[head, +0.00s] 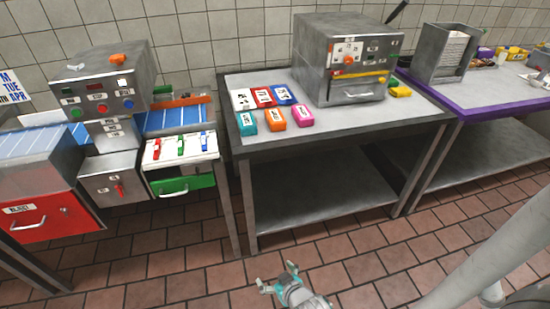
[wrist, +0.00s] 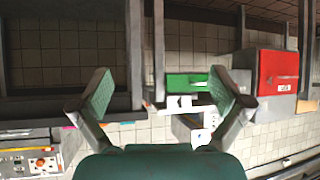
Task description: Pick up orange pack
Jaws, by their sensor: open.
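The orange pack (head: 275,118) lies on the grey steel table (head: 350,122), in the front row between a teal pack (head: 247,122) and a pink pack (head: 303,115). Behind it lie a white pack (head: 241,99), a red pack (head: 263,96) and a blue pack (head: 284,94). My gripper (head: 278,277) is low in the head view, over the tiled floor in front of the table and well apart from the packs. In the wrist view my gripper (wrist: 162,92) has its two fingers spread wide with nothing between them. Small coloured edges show there, too small to identify.
A steel machine (head: 340,60) stands on the table behind the packs, with a yellow item (head: 400,91) beside it. A control machine and a red drawer (head: 45,222) stand left. A purple-edged table (head: 490,95) adjoins right. The floor before the table is clear.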

